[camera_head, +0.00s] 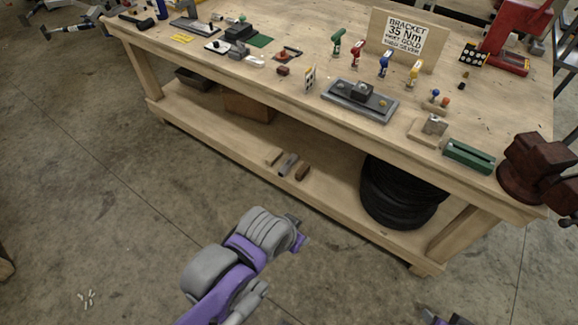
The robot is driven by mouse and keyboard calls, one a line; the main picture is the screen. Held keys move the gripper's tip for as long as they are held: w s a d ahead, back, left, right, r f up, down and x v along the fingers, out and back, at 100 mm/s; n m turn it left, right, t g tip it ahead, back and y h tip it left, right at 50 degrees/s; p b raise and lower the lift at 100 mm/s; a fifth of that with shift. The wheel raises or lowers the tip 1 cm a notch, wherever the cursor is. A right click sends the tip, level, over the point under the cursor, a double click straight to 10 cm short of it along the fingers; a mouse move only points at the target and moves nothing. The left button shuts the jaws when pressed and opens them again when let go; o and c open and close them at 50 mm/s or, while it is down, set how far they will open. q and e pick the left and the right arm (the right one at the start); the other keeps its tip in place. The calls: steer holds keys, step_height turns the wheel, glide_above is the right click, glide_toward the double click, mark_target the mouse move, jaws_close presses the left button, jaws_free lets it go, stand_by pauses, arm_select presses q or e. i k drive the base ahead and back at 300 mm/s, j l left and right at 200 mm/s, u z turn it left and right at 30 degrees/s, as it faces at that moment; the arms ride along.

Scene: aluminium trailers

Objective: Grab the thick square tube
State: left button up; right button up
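I cannot make out for certain which thing is the thick square tube. On the bench's lower shelf lie a few short pieces: a tan block (273,157), a grey bar (288,164) that may be a tube, and a brown block (302,172). My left arm, grey and purple, reaches up from the bottom. Its gripper end (298,234) is over the floor in front of the shelf, apart from these pieces, and its fingers are not clear. A small dark and purple part of my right arm's end (442,318) shows at the bottom edge, mostly cut off.
A wooden workbench (300,109) spans the view, with several tools, fixtures, a bracket sign (403,38), a green block (468,155) and a brown vise (530,165) on top. Black tires (400,195) sit on the lower shelf at right. The concrete floor in front is mostly clear.

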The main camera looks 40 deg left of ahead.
mark_target(293, 159)
steer(key=i+j, duration=0.1)
steer(key=j, duration=1.85)
steer(key=i+j, duration=0.15)
steer(key=j, duration=0.85)
